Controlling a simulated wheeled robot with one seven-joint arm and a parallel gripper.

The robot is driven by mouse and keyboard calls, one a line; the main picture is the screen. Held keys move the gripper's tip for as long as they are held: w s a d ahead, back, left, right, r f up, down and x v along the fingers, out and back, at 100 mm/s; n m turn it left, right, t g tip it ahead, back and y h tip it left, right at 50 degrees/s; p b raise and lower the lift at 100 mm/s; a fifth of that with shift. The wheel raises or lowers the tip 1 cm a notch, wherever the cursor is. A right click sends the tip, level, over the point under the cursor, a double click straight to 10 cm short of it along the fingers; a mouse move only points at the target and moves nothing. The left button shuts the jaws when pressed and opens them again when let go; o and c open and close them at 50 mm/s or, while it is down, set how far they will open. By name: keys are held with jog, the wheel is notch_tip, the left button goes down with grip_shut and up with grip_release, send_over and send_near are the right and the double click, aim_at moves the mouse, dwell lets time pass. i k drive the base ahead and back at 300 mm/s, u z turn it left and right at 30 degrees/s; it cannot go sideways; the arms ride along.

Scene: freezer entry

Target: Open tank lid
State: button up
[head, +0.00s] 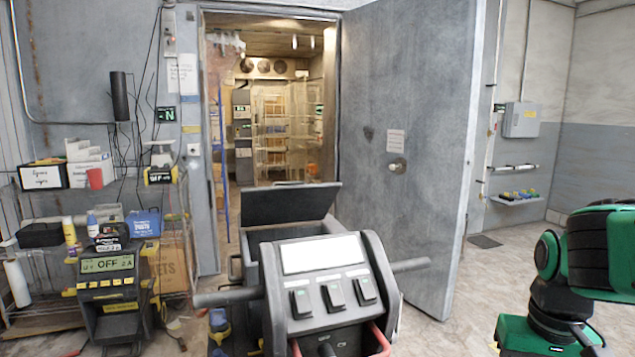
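A grey floor machine (312,310) stands front centre, with a handlebar out to both sides and a sloped control panel (325,254). Behind the panel is the dark tank body (251,262). A dark flat tank lid (288,204) stands tilted up above the tank, its lower edge near the tank top. The panel hides most of the tank opening. My green and black arm is at the right edge, apart from the machine. My gripper is not in view.
A large grey freezer door (405,130) stands open behind the machine, and shelving shows inside. A cluttered bench (95,215) with a display device (107,265) is at left. The floor (465,290) between machine and my arm is clear.

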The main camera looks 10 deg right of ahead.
aim_at(300, 201)
jog(key=z, duration=0.6)
jog(key=k, duration=0.75)
jog(key=z, duration=0.85)
jog(key=k, duration=0.5)
jog(key=z, duration=0.45)
jog(key=i, duration=2.4)
jog(key=u, duration=0.3)
jog(key=i, duration=1.45)
jog(key=u, duration=0.6)
jog(key=i, duration=1.3)
jog(key=u, duration=1.2)
jog(key=i, duration=0.8)
jog(key=u, duration=1)
jog(key=i, duration=0.55)
jog(key=u, duration=0.25)
